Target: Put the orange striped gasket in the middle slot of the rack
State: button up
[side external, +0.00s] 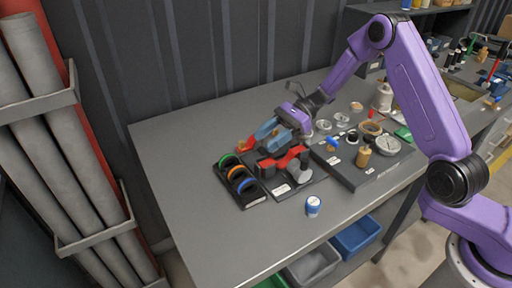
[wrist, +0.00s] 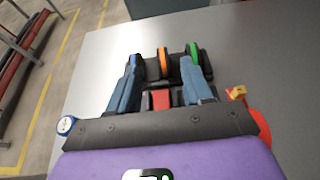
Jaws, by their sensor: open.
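The orange striped gasket (side external: 237,172) stands upright in the middle of the dark rack (side external: 256,200), between a green ring (side external: 229,160) and a blue ring (side external: 246,185). In the wrist view the orange gasket (wrist: 164,62) again stands between the blue ring (wrist: 133,58) and the green ring (wrist: 194,51). I cannot tell whether it is fully seated. My gripper (side external: 268,131) is above the table, behind and to the right of the rack in the side view.
A red-handled part (side external: 284,159) sits on a dark plate right of the rack. A pump tray (side external: 365,178) with several small parts is further right. A blue-topped white jar (side external: 313,205) stands near the front edge. The table's left side is clear.

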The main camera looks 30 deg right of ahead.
jog(key=shift+d+r, duration=0.2)
jog(key=shift+d, duration=0.25)
jog(key=s+a+r+n+g+h, duration=0.1)
jog(key=s+r+n+g+h, duration=0.2)
jog(key=s+n, duration=0.5)
jog(key=s+a+r+n+g+h, duration=0.1)
jog(key=s+n+g+h, duration=0.3)
jog(key=s, duration=0.5)
jog(key=s+d+r+n+t+h, duration=0.1)
jog(key=s+d+n+t+h, duration=0.2)
jog(key=s+d+n, duration=0.3)
jog(key=s+d+r+n+t+h, duration=0.1)
jog(key=s+d+n+t+h, duration=0.2)
jog(key=s+n, duration=0.9)
jog(key=shift+d+r+n+t, duration=0.3)
jog(key=shift+d+t, duration=0.3)
jog(key=shift+d, duration=1.2)
